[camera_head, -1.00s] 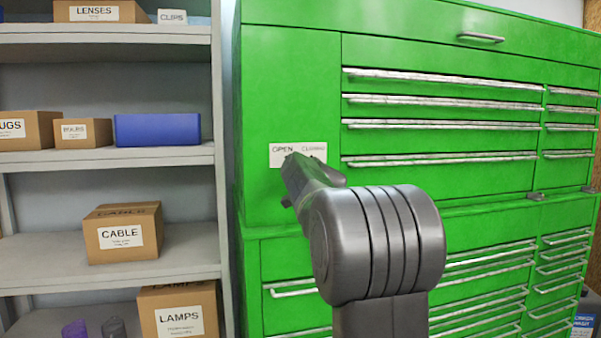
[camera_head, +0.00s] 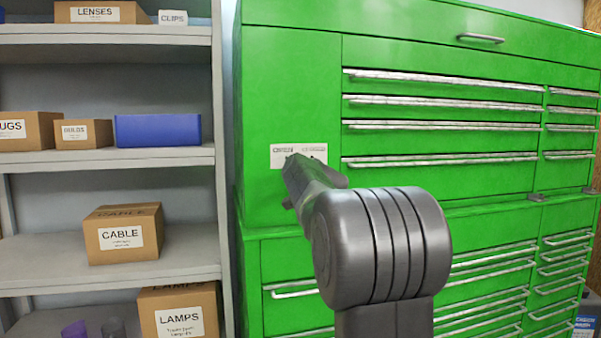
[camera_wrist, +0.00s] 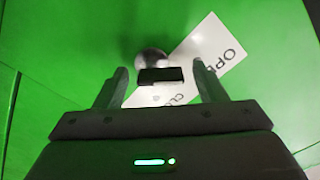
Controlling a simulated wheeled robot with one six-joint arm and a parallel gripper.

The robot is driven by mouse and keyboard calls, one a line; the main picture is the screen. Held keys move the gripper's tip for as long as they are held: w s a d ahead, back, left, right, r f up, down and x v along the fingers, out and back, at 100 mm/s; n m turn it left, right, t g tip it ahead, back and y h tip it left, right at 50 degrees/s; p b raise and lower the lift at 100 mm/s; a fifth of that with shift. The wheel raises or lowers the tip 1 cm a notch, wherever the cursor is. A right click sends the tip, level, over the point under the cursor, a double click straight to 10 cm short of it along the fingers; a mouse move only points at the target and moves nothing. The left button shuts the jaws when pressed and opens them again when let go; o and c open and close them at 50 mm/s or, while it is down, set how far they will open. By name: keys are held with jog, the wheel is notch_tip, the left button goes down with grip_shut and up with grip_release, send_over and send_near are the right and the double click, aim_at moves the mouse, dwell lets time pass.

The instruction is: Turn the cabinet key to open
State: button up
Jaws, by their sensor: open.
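The green cabinet (camera_head: 290,80) stands in the middle and right of the head view. The key (camera_wrist: 160,73) shows in the wrist view as a dark flat bar in front of a round silvery lock (camera_wrist: 152,57). My gripper (camera_wrist: 162,82) is open, with one finger on each side of the key and a gap visible on both sides. In the head view my arm hides the key and lock.
Grey shelves (camera_head: 110,155) stand left of the cabinet with cardboard boxes, such as the CABLE box (camera_head: 125,236), and a blue bin (camera_head: 158,130). Drawer handles (camera_head: 440,160) stick out from the cabinet front to the right of the label. A latch-like piece (camera_head: 536,196) juts out farther right.

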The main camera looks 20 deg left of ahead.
jog(key=b+v, duration=0.2)
jog(key=v, duration=1.1)
jog(key=shift+b, duration=0.4)
jog(key=p+x, duration=0.3)
jog(key=x, duration=1)
jog(key=shift+w+a, duration=0.2)
jog(key=shift+w, duration=0.05)
jog(key=shift+s+d, duration=0.1)
